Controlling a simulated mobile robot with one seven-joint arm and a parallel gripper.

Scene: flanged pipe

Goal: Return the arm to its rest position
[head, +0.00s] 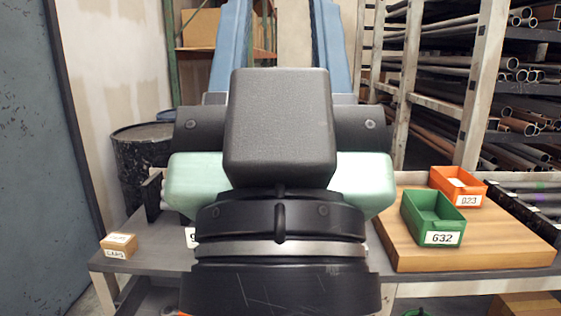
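My own arm fills the middle of the head view, its dark and pale green links close to the camera. My gripper is not in view; the arm's near links may hide it. No flanged pipe shows. The middle of the grey workbench (402,289) is hidden behind the arm.
A green bin (433,218) marked 632 and an orange bin (458,187) marked 023 sit on a wooden board (480,250) at the right. A small cardboard box (119,246) sits at the bench's left end. A black drum (140,160) and pipe racks (515,75) stand behind.

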